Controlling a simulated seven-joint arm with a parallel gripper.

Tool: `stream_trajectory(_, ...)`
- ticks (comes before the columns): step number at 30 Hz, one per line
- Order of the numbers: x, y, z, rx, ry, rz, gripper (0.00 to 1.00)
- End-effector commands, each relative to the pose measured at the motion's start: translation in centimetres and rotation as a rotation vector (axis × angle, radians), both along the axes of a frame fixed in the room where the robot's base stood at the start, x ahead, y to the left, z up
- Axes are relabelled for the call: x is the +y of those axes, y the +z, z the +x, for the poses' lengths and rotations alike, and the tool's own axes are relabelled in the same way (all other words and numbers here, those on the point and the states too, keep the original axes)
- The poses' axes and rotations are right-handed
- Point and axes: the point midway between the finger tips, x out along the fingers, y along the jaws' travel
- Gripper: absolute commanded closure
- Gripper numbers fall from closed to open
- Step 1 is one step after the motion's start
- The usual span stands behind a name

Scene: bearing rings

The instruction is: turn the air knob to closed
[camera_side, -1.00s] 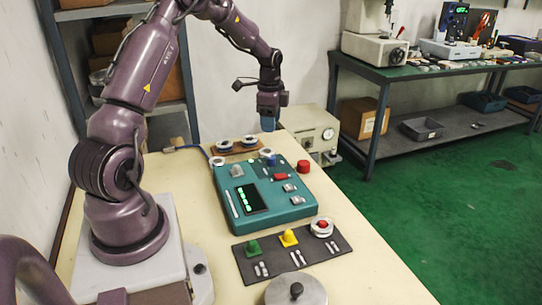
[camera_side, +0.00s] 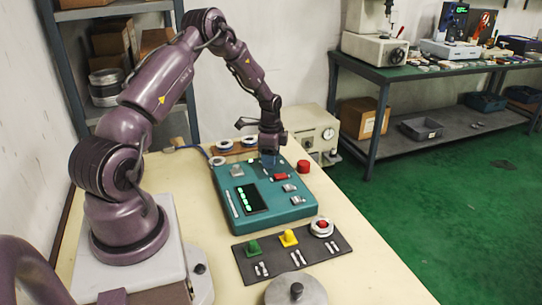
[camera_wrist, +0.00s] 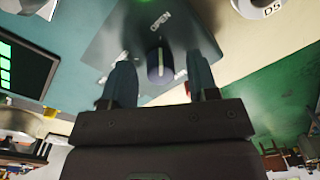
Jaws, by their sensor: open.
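The air knob (camera_wrist: 160,66) is a dark blue cylinder with a pale line on its face, on a dark label plate (camera_wrist: 205,42) in the wrist view. Its line points roughly toward the word OPEN; other lettering is partly hidden by a finger. My gripper (camera_wrist: 161,62) is open, with one blue finger on each side of the knob. I cannot tell whether either finger touches it. In the side view my gripper (camera_side: 269,160) is low over the far end of the teal console (camera_side: 268,222) and hides the knob.
A red button (camera_side: 303,166) stands at the console's right edge. A dark mat (camera_side: 270,269) with green and yellow pieces lies in front. Rings (camera_side: 224,145) lie behind the console, and a beige box (camera_side: 315,128) stands beyond. The right table edge is mostly clear.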

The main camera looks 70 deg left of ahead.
Motion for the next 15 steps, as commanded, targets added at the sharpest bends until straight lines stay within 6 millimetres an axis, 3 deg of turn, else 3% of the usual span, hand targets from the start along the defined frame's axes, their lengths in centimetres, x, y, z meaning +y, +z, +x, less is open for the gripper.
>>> stream_trajectory(1, 0.01, 0.02, 0.01, 0.0, 0.0, 0.0, 0.46)
stream_trajectory(6, 0.0, 0.04, 0.01, 0.0, 0.0, 0.0, 0.85)
stream_trajectory(8, 0.0, 0.05, 0.01, 0.0, 0.0, 0.0, 0.95)
stream_trajectory(15, 0.0, 0.06, 0.01, 0.0, 0.015, 0.0, 0.95)
